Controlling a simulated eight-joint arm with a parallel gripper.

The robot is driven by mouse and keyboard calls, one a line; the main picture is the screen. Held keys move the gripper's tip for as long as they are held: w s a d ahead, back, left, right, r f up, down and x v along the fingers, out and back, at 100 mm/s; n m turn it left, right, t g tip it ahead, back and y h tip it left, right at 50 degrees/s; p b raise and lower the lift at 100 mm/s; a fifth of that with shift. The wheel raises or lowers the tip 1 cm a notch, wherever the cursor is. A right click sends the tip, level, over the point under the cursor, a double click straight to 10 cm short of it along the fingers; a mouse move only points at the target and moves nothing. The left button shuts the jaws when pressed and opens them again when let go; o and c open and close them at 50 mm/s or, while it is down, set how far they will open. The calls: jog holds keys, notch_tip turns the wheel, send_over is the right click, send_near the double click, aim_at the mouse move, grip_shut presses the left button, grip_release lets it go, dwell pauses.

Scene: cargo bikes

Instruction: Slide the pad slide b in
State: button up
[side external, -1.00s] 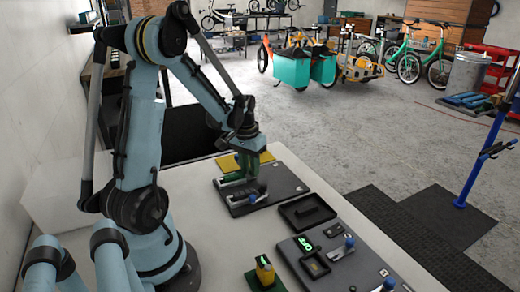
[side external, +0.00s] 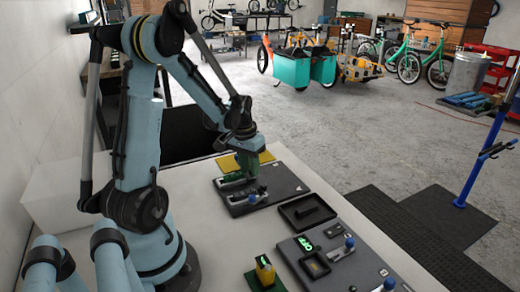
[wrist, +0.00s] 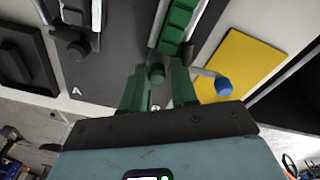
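My gripper (wrist: 158,78) has two green fingers, pointing at the grey board (wrist: 115,75) marked A. A dark round knob (wrist: 156,72) sits between the fingertips; I cannot tell whether both fingers touch it. Beyond the knob is a slide track holding a green segmented pad (wrist: 176,27). A second dark slide with a knob (wrist: 76,49) is to the left on the board.
A blue-knobbed lever (wrist: 223,87) stands right of my fingers, near a yellow mat (wrist: 243,60). A black tray (side external: 308,211) lies in front of the far board. A nearer board (side external: 355,276) has a lit green display, and a yellow block (side external: 265,268) stands left of it.

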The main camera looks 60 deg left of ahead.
aim_at(238, 173)
jog(key=shift+o, duration=0.7)
jog(key=s, duration=0.2)
jog(key=s+f+g, duration=0.1)
jog(key=shift+s+d, duration=0.1)
jog(key=shift+s, duration=0.3)
jog(key=shift+s+r, duration=0.1)
jog(key=shift+r, duration=2.1)
jog(key=w+r, duration=0.3)
jog(key=w, duration=0.3)
jog(key=shift+w, duration=0.3)
jog(key=s+d+r+m+t, duration=0.1)
jog(key=d+r+m+t, duration=0.1)
jog(key=d, duration=0.9)
jog(key=s+d+r+m+t, duration=0.2)
jog(key=d+t, duration=0.3)
jog(key=d, duration=0.7)
jog(key=shift+s+r+m, duration=0.3)
jog(key=shift+r+m, duration=0.35)
jog(key=shift+m, duration=0.25)
